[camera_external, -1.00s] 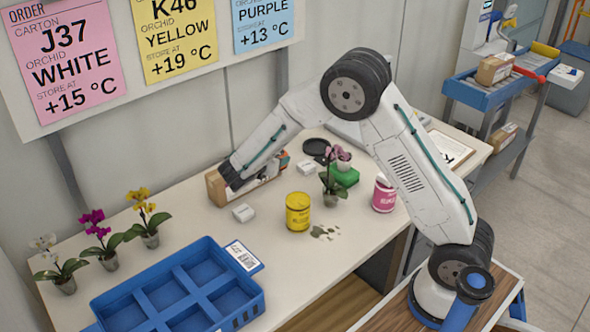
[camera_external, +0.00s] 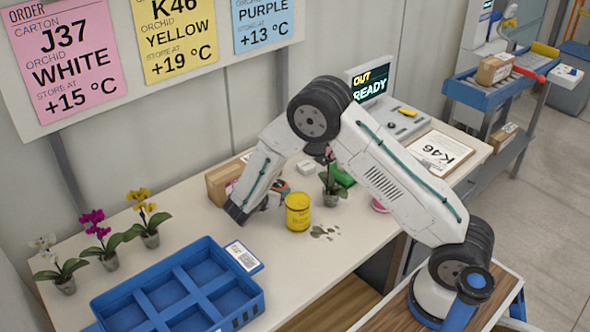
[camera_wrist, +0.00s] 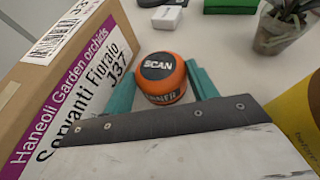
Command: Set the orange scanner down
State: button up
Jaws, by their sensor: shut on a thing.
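The orange scanner (camera_wrist: 163,80) has a black top marked SCAN and sits between the two teal fingers of my gripper (camera_wrist: 165,88) in the wrist view. The gripper is shut on it. In the external view the scanner (camera_external: 282,186) shows as a small orange patch beside my wrist, left of the yellow can; the fingers are mostly hidden there. I cannot tell whether its underside touches the white table (camera_external: 330,260).
A cardboard carton (camera_wrist: 60,70) labelled J37 stands close on the left. The yellow can (camera_external: 298,212) is close on the right. A potted orchid (camera_external: 331,188), green block (camera_wrist: 231,5) and small white box (camera_wrist: 161,18) are behind. The blue crate (camera_external: 262,300) is in front.

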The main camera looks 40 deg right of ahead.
jog(key=o, duration=1.1)
jog(key=shift+c, duration=0.2)
jog(key=v, duration=1.2)
jog(key=shift+r, duration=0.15)
